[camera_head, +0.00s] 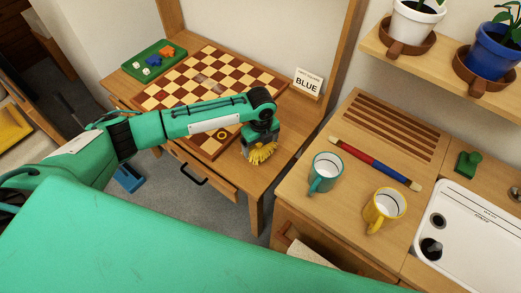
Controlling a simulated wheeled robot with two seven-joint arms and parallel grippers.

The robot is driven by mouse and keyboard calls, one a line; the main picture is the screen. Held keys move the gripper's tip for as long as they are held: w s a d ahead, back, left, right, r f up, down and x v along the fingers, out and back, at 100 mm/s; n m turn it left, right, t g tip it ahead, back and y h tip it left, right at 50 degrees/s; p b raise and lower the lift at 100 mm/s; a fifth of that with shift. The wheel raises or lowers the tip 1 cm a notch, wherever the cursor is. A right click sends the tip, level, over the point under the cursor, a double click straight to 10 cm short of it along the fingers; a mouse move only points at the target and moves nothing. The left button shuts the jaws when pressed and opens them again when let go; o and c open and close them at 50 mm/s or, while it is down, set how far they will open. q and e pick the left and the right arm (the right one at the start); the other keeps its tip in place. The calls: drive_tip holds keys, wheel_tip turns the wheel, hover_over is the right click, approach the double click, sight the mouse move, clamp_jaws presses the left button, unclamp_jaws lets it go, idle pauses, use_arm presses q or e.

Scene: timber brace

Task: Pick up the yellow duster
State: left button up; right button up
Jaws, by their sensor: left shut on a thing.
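The yellow duster (262,153) is a fluffy yellow head at the right front of the wooden game table, just off the corner of the checkered board. My left gripper (262,138) points down directly over it and is shut on it; the gripper hides the duster's upper part. I cannot tell whether the duster still touches the table top. My right gripper does not show.
The checkered board (233,69) holds a few small pieces. A green tray (154,60) with dice and colored pieces lies behind it, and a "BLUE" sign (308,83) stands at right. A teal mug (325,172) and yellow mug (384,209) stand on the right counter.

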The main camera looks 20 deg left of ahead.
use_arm(q)
wheel_tip(320, 180, up, 16)
drive_tip(key=shift+f, duration=0.15)
